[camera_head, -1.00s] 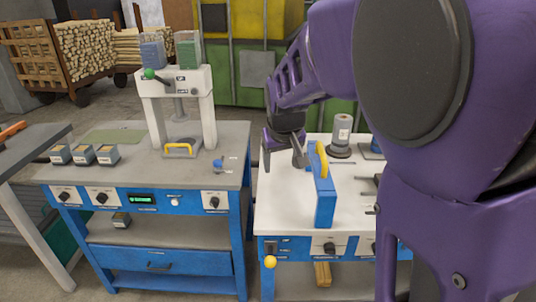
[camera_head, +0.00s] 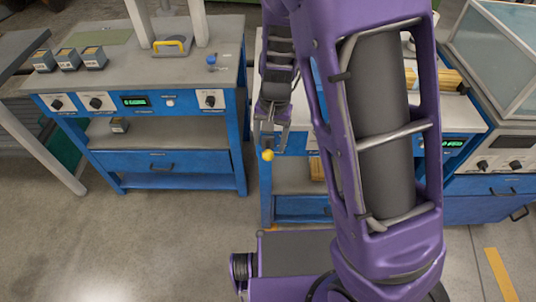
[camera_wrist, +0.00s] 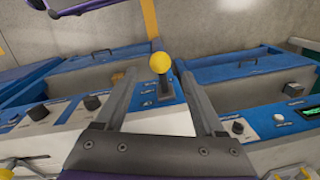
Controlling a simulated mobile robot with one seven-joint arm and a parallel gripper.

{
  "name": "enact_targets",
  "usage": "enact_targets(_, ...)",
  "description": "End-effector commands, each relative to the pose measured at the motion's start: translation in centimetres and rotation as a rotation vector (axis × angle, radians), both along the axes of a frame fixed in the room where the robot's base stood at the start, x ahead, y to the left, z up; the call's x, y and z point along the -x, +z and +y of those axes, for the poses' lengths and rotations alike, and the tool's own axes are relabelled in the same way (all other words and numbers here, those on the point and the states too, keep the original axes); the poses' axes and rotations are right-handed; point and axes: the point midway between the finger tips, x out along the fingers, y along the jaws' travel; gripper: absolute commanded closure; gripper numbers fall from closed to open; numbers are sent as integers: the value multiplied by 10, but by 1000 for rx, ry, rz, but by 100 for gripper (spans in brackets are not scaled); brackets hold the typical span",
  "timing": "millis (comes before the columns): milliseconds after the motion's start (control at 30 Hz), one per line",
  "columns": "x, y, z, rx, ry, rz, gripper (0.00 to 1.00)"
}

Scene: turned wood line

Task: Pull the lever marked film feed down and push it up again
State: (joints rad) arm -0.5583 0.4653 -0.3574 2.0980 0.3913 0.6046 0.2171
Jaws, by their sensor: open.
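A lever with a yellow ball knob (camera_head: 267,155) sits at the left end of the blue front panel of the right-hand bench. In the wrist view its yellow knob (camera_wrist: 160,63) and short dark stem stand on a small panel with label plates too small to read. My gripper (camera_head: 271,143) is at the lever, just above the knob in the head view. In the wrist view my open gripper (camera_wrist: 158,82) has one finger on each side of the lever, with gaps visible. I cannot tell whether the lever is up or down.
Dark knobs (camera_wrist: 92,102) are on the panel beside the lever. A blue drawer (camera_head: 158,163) is below. My arm hides much of the right bench.

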Motion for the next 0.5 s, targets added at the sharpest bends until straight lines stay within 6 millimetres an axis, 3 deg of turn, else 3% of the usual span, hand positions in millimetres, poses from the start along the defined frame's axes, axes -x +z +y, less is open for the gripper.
enact_targets(33, 1, -15, 0, 3, 0, 4, 29)
enact_targets(200, 0, -44, 2, 1, -1, 3, 29)
enact_targets(500, -1, -66, 4, 0, 1, -1, 29)
